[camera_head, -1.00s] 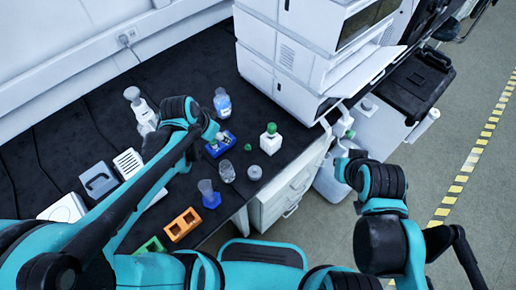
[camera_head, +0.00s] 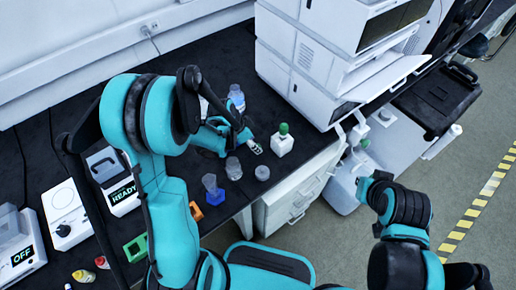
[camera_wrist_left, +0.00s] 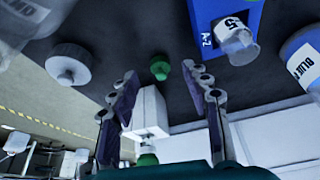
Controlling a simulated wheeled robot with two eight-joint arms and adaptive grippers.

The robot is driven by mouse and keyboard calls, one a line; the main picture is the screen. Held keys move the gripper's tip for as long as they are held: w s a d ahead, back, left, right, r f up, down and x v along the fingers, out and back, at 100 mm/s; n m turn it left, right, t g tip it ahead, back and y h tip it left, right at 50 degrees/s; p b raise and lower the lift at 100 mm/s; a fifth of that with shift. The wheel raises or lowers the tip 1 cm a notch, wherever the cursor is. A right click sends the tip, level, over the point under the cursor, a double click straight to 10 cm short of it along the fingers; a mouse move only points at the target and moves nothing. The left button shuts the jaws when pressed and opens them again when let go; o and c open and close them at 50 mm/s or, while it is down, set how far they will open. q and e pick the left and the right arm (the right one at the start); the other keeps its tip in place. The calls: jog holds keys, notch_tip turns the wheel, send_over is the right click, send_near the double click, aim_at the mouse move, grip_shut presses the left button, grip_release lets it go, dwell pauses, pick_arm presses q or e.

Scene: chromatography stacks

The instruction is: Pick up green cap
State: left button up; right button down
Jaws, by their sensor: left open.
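A loose green cap (camera_wrist_left: 160,70) lies on the dark bench in the left wrist view, seen between and beyond my left fingertips. In the head view my arm and gripper hide it. My left gripper (camera_head: 250,142) is open and empty over the bench; its spread fingers frame the cap in the wrist view, apart from it. A white bottle (camera_head: 281,146) with its own green top (camera_head: 284,128) stands just right of the gripper. It also shows between the fingers in the wrist view (camera_wrist_left: 149,112).
A clear jar (camera_head: 233,168) and a grey-lidded jar (camera_head: 262,173) stand near the bench's front edge. A labelled bottle (camera_head: 236,97) stands behind the gripper. A blue rack (camera_wrist_left: 240,12) with a vial is close by. White instruments (camera_head: 325,80) stand at back right.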

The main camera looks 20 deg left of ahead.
pick_arm(q)
jog(key=shift+b+x, duration=0.3)
jog(key=shift+x, duration=0.95)
jog(key=shift+r, duration=0.1)
jog(key=c, duration=0.8)
jog(key=shift+c, duration=0.2)
jog(key=shift+r, duration=0.1)
